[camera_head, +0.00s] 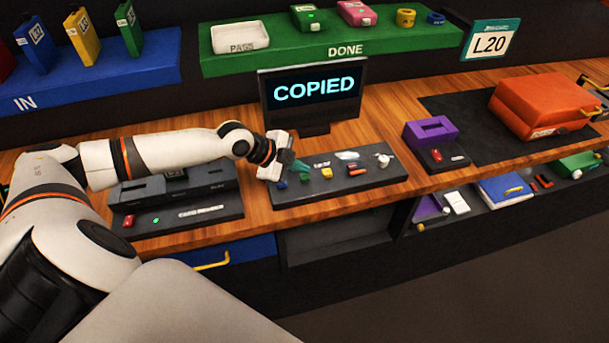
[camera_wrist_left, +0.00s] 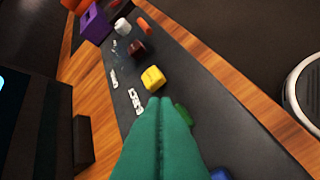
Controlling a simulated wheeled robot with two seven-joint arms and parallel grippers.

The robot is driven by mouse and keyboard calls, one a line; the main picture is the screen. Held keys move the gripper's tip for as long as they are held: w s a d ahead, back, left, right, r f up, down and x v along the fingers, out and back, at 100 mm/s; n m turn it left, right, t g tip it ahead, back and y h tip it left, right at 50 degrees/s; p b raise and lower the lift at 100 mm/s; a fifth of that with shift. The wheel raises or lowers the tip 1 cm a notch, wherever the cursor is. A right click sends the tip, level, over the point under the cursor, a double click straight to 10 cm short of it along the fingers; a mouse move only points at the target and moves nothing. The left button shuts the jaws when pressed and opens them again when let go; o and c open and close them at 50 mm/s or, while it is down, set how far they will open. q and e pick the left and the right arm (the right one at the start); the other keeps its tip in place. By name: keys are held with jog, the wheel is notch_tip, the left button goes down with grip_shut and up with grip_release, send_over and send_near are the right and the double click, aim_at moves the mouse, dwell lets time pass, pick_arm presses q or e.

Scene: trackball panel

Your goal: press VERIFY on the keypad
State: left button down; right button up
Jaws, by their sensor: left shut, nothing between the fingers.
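The keypad (camera_head: 340,183) is a dark panel on the wooden counter below the screen. It carries a blue button (camera_head: 281,184), a green button (camera_head: 304,177), a yellow button (camera_head: 325,172), orange-red pieces (camera_head: 356,171) and a white knob (camera_head: 383,160). Its small white labels are too blurred to tell which is VERIFY. My left gripper (camera_head: 298,166) is shut and empty, its teal fingers over the keypad. In the left wrist view the fingertips (camera_wrist_left: 167,101) lie between the yellow button (camera_wrist_left: 152,78) and the partly hidden green button (camera_wrist_left: 184,114); contact cannot be told. My right gripper is out of view.
The screen (camera_head: 313,91) reads COPIED and stands behind the keypad. A card reader (camera_head: 180,205) sits to the left. A purple block (camera_head: 430,131) and an orange case (camera_head: 545,104) sit to the right. A green DONE shelf (camera_head: 420,42) runs behind.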

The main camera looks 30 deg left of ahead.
pick_arm(q)
jog(key=shift+f, duration=0.15)
jog(key=shift+f, duration=0.3)
jog(key=shift+f+b, duration=0.55)
jog(key=shift+b, duration=0.05)
dwell(0.8)
jog(key=shift+r, duration=0.1)
jog(key=shift+r+p, duration=0.85)
jog(key=shift+r, duration=0.15)
notch_tip(320, 180, up, 5)
jog(key=p, duration=0.4)
dwell(0.6)
